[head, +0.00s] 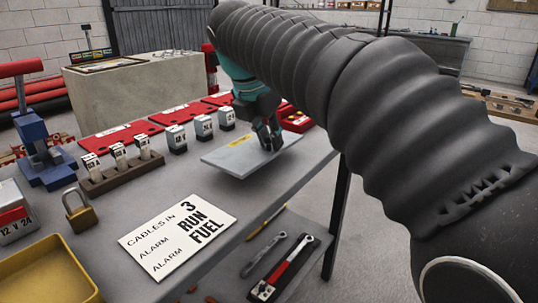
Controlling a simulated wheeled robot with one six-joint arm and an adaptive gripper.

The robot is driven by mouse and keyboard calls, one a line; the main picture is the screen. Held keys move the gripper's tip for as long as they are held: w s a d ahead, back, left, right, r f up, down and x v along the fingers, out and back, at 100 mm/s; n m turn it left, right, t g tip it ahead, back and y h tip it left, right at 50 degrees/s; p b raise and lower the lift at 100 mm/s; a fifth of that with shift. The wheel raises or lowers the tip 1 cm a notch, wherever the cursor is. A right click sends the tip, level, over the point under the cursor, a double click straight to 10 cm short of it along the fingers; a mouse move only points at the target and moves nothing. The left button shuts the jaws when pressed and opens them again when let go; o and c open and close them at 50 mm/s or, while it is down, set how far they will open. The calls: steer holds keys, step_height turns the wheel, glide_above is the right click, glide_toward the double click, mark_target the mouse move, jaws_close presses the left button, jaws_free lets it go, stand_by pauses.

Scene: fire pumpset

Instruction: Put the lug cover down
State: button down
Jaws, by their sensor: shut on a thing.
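The lug cover (236,158) is a flat light-grey plate with a yellow label near its far edge. It is near the right edge of the grey table. My gripper (268,143) is shut on the cover near its right part, coming from above. I cannot tell whether the plate's underside touches the table top or is slightly above it. My arm crosses the upper right of the view and hides what is behind it.
A white card (178,235) with printed words lies in front. Small labelled blocks (203,127) stand left of the cover; others sit in a brown rack (121,176). A padlock (80,214), yellow tray (45,275) and red mats (122,137) are around. Wrenches (285,267) lie on a lower shelf.

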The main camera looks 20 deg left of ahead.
mark_target(267, 148)
step_height(267, 148, down, 4)
steer(key=shift+f+b, duration=0.1)
steer(key=shift+b, duration=0.4)
steer(key=c, duration=1)
jaws_free()
steer(key=shift+c, duration=0.2)
steer(key=p+v, duration=0.2)
steer(key=v, duration=1)
steer(key=shift+s+a+p, duration=0.1)
steer(key=shift+p, duration=0.3)
